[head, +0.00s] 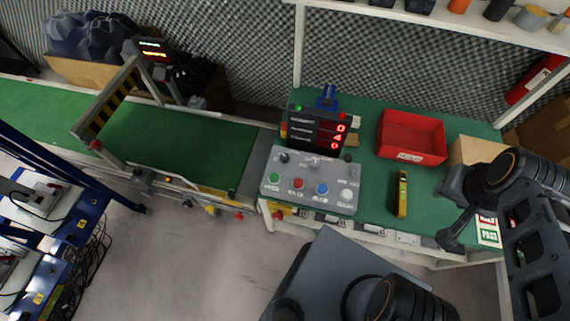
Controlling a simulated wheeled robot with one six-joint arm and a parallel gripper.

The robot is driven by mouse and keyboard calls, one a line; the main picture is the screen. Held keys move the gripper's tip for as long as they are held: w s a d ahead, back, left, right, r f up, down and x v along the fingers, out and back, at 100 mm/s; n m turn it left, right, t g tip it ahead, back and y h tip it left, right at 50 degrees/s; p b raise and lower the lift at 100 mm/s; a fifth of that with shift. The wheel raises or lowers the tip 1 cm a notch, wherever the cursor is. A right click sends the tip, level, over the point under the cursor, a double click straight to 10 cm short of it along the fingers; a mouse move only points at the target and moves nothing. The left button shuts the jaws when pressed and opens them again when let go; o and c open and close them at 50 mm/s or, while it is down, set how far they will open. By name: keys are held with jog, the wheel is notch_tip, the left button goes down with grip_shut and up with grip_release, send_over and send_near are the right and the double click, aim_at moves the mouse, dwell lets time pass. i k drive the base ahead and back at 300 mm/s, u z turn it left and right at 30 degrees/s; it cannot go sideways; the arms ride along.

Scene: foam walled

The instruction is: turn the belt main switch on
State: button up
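A grey control box (310,183) stands on the green bench. Its face carries a green button (274,177), a red button (298,183), a blue button (322,188) and a white button (347,195). A small black knob (283,157) sits at its upper left. I cannot read the labels, so I cannot tell which control is the belt main switch or how it is set. My gripper (445,213) is over the right end of the bench, well right of the box. Its fingers look apart, with nothing seen between them.
A display with red digits (318,130) stands behind the box. A red bin (411,138) and a yellow-black tool (402,194) lie between box and gripper. The green conveyor belt (180,145) runs left. A shelf (450,22) overhangs the bench. Blue racks (45,220) stand lower left.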

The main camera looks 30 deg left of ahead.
aim_at(277, 216)
jog(key=k, duration=0.5)
jog(key=u, duration=1.2)
jog(key=i, duration=0.45)
jog(key=u, duration=2.3)
jog(key=k, duration=0.8)
jog(key=u, duration=0.7)
